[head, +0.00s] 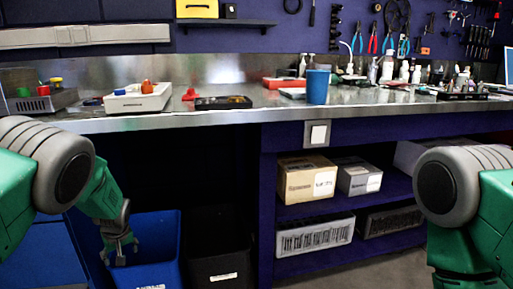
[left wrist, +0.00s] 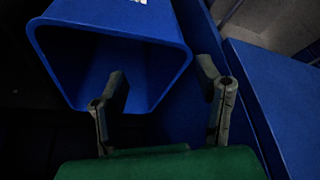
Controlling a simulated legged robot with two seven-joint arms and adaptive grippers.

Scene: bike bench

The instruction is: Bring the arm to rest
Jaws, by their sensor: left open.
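My left arm comes in from the left in the head view and hangs down below the bench top. Its gripper (head: 121,248) is open and points down at the blue bin (head: 165,240), over its left part. In the left wrist view the two fingers of the gripper (left wrist: 162,100) stand apart with nothing between them. The blue bin (left wrist: 180,60) lies beyond the fingertips there, and its inside looks empty where it shows. My right arm shows only as a shoulder and upper arm at the right edge; its gripper is out of view.
A black bin (head: 222,245) stands right of the blue one. The metal bench top (head: 230,118) runs above both. It carries a white tray (head: 138,100), a blue cup (head: 317,88) and several tools. Boxes (head: 306,180) fill the shelves at right.

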